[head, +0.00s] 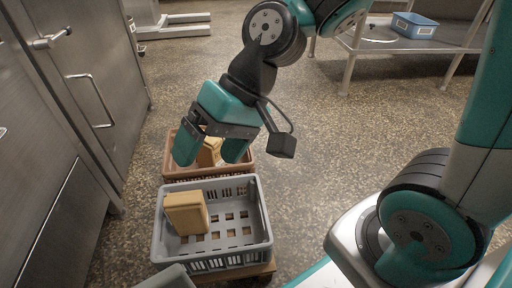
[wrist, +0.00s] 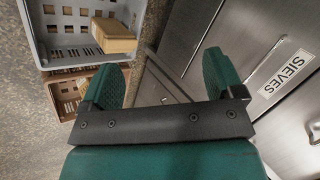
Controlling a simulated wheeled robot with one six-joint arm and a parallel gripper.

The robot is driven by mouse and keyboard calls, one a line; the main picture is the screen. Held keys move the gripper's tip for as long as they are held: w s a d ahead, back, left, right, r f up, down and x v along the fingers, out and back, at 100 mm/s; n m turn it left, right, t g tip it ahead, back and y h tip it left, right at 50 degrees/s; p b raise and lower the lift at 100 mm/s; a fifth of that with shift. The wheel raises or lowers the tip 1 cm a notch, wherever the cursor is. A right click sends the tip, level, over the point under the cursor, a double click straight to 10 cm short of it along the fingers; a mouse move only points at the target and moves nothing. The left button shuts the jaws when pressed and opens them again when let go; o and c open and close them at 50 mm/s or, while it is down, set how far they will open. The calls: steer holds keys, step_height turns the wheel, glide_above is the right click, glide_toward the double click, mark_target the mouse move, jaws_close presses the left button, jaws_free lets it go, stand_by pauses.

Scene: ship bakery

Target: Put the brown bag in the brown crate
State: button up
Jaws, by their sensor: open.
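The brown crate (head: 171,164) stands on the floor behind the grey crate, partly hidden by my gripper. A brown bag (head: 211,150) shows between my fingers in the head view, apparently in the brown crate; its lower part is hidden. Another tan-brown bag (head: 186,213) stands at the left in the grey crate (head: 262,228); it also shows in the wrist view (wrist: 115,36). My gripper (head: 212,158) is open over the brown crate, fingers pointing down. In the wrist view nothing is seen held between the fingers (wrist: 165,85).
The grey crate rests on a wooden base (head: 235,273). Metal cabinets (head: 90,85) line the left side, close to the crates. A metal table (head: 430,40) with a blue bin (head: 414,26) stands at back right.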

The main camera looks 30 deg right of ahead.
steer(key=s+d+r+n+h, duration=0.3)
steer(key=s+n, duration=0.2)
steer(key=s, duration=0.1)
steer(key=shift+s+d, duration=0.25)
steer(key=shift+d, duration=0.15)
